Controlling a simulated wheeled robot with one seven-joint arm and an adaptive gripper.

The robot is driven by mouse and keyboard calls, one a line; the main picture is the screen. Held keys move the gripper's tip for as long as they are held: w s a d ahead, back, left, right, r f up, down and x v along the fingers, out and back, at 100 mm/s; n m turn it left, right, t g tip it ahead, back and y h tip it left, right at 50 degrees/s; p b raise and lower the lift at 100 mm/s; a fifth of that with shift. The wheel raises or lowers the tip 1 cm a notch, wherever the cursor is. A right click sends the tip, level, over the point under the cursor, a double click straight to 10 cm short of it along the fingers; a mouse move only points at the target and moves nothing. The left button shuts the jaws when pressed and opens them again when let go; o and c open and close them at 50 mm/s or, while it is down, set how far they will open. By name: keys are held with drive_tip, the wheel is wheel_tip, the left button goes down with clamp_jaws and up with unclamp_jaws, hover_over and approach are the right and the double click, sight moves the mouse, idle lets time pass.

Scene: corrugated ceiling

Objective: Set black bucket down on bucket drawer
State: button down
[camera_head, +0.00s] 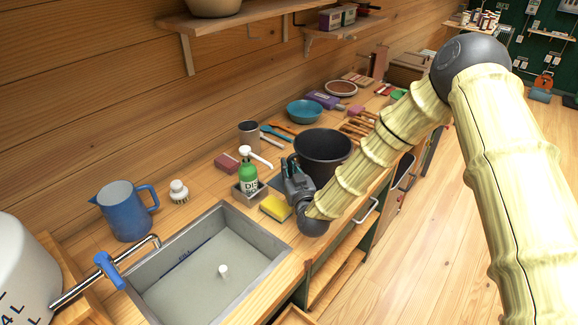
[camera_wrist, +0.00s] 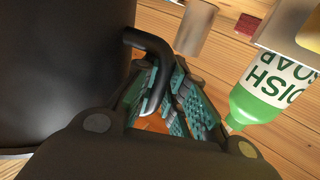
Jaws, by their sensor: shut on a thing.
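The black bucket (camera_head: 323,151) is upright at the counter, right of the dish soap bottle; whether its base touches the counter is hidden by my arm. My gripper (camera_head: 289,166) is at the bucket's left side. In the wrist view my gripper (camera_wrist: 168,88) is shut on the bucket's curved handle (camera_wrist: 148,44), and the dark bucket wall (camera_wrist: 60,70) fills the left. Drawer fronts with metal handles (camera_head: 367,212) line the counter's front below; I cannot tell which is the bucket drawer.
The green dish soap bottle (camera_head: 248,178) and yellow sponge (camera_head: 275,207) stand close to my gripper. A sink (camera_head: 270,245), blue pitcher (camera_head: 126,208) and teal bowl (camera_head: 304,111) share the counter (camera_head: 190,210). Open wooden floor (camera_head: 400,260) lies to the right.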

drive_tip(key=shift+f, duration=0.25)
drive_tip(key=c, duration=1.5)
unclamp_jaws()
drive_tip(key=shift+r, duration=0.1)
drive_tip(key=shift+r, duration=0.1)
